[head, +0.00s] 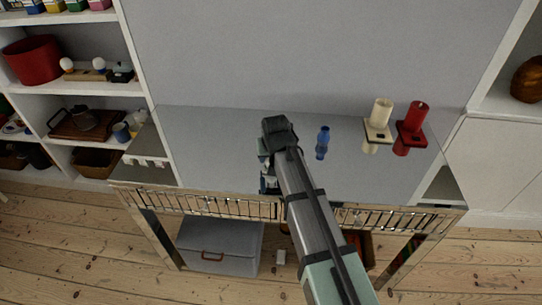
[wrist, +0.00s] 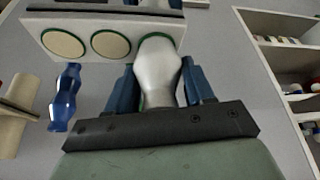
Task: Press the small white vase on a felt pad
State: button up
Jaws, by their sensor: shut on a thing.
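The small white vase (wrist: 158,72) is between the blue fingers of my gripper (wrist: 160,88) in the wrist view. My gripper is shut on it. A pale board (wrist: 85,22) beyond it carries round cream felt pads with green rims, one at the left (wrist: 63,42) and one in the middle (wrist: 111,43). The vase's far end overlaps a third green-rimmed pad, mostly hidden behind it; I cannot tell whether they touch.
A blue vase (head: 322,142) stands right of my gripper on the grey table (head: 215,135). Cream (head: 381,111) and red (head: 417,116) candles on square holders stand farther right. A metal rail (head: 200,203) runs along the front edge. The table's left middle is clear.

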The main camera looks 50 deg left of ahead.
dwell(0.5)
jog(key=shift+r, duration=3.5)
